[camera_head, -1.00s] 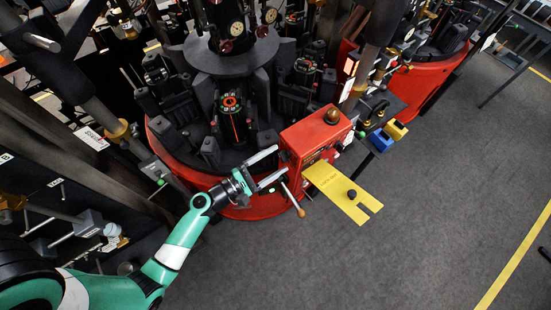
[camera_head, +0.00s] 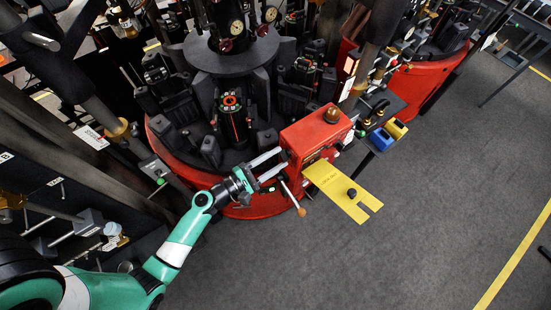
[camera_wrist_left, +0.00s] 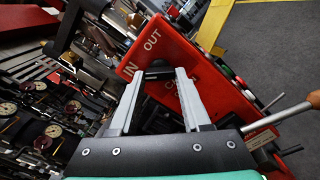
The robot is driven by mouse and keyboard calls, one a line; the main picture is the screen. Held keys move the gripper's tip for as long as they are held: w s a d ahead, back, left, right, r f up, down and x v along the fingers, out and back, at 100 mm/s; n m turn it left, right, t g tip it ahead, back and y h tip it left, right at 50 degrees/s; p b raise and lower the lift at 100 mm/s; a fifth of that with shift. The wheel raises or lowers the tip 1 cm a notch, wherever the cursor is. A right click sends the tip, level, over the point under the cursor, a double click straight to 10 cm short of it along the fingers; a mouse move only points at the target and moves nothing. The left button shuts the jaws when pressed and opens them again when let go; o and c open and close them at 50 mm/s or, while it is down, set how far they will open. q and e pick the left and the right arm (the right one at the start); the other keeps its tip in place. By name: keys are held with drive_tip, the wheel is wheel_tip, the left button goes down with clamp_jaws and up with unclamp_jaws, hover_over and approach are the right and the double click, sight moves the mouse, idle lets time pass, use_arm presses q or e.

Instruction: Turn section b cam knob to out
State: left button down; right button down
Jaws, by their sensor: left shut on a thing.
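The cam knob (camera_wrist_left: 158,72) is a small black knob on the face of a red control box (camera_head: 312,134). Another label below is partly covered by a finger. My left gripper (camera_head: 284,159) is at the left side of the box, shut on the knob, with one finger on each side of it. Which label the knob points to cannot be told. My right gripper is not in view.
A yellow notched plate (camera_head: 340,188) juts out from the box. The red round machine base (camera_head: 255,205) lies behind my gripper. Grey floor (camera_head: 430,190) is clear at the right.

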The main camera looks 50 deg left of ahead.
use_arm(q)
drive_tip(key=shift+m+b, duration=5.75)
drive_tip(key=shift+m, duration=3.15)
drive_tip(key=shift+r, duration=0.1)
drive_tip(key=shift+c, duration=1.8)
unclamp_jaws()
drive_tip(key=shift+s, duration=0.15)
